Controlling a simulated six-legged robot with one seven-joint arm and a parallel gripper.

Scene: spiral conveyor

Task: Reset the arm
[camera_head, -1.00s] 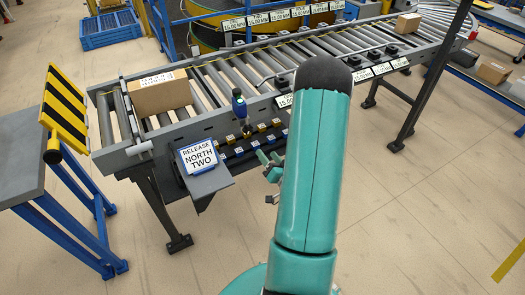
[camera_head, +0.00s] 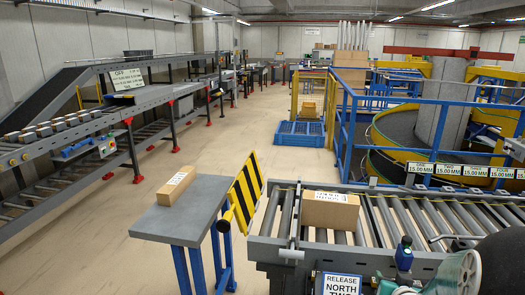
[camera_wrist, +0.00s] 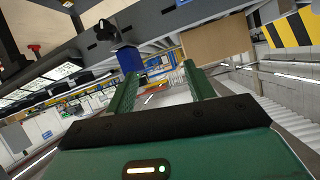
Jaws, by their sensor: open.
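My gripper (camera_wrist: 158,95) shows in the wrist view with its two green fingers apart and nothing between them. Only part of my teal arm shows at the lower right of the head view, and the fingertips are not visible there. In the wrist view the fingers point past the tilted conveyor frame, with a cardboard box (camera_wrist: 216,40) beyond the right finger. The same box (camera_head: 330,210) sits on the roller conveyor (camera_head: 383,222) in the head view.
A grey table (camera_head: 180,219) with a box (camera_head: 176,186) stands left of the conveyor. A yellow-black striped barrier (camera_head: 245,190) stands between them. A sign (camera_head: 341,284) and a blue-handled lever (camera_head: 404,253) are at the conveyor's front. Open floor lies left of the table.

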